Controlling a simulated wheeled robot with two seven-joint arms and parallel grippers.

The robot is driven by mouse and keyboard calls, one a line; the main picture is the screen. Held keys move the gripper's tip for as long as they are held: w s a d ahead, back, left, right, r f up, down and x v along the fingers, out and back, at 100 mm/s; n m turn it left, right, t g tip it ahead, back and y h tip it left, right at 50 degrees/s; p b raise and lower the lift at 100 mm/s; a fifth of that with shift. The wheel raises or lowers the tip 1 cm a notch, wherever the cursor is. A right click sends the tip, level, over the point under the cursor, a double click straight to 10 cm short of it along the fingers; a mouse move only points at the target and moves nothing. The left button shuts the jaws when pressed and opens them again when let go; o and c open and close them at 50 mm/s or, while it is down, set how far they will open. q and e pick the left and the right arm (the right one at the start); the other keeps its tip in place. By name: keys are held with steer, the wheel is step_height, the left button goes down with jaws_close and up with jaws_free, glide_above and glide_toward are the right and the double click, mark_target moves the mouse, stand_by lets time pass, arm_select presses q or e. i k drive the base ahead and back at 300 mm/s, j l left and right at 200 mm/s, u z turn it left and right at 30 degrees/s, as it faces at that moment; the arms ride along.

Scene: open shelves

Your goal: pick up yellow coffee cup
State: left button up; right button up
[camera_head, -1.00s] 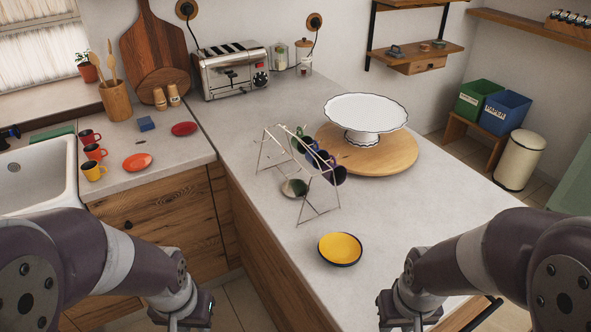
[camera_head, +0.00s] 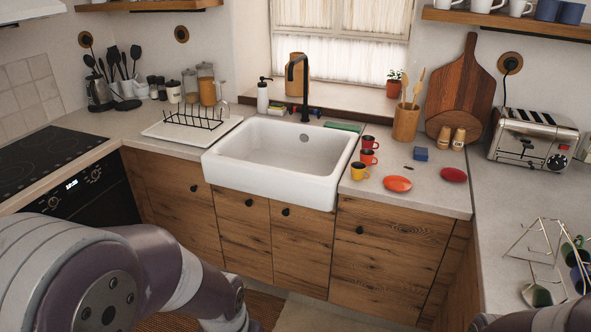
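The yellow coffee cup (camera_head: 360,171) stands upright on the counter just right of the sink, near the counter's front edge. An orange cup (camera_head: 367,158) and a red cup (camera_head: 370,143) stand behind it in a row. My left arm comes in from the lower left and ends near the bottom of the view, in front of the cabinets and well short of the cup. Its gripper fingers are not visible. Only a small part of my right arm shows at the bottom right corner; its gripper is out of view.
The white sink (camera_head: 283,158) is left of the cups. A wooden utensil holder (camera_head: 405,123) stands behind. A wire rack (camera_head: 545,262) holds mugs at far right.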

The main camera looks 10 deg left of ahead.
mark_target(361, 173)
steer(key=i+j+z, duration=0.1)
steer(key=i+j, duration=0.4)
steer(key=i+j+z, duration=0.1)
steer(key=i+j, duration=0.9)
steer(key=i+j+z, duration=0.15)
steer(key=i+j, duration=0.35)
steer(key=j, duration=0.15)
steer(key=i+j+z, duration=0.1)
steer(key=i+j, duration=0.35)
steer(key=j, duration=0.2)
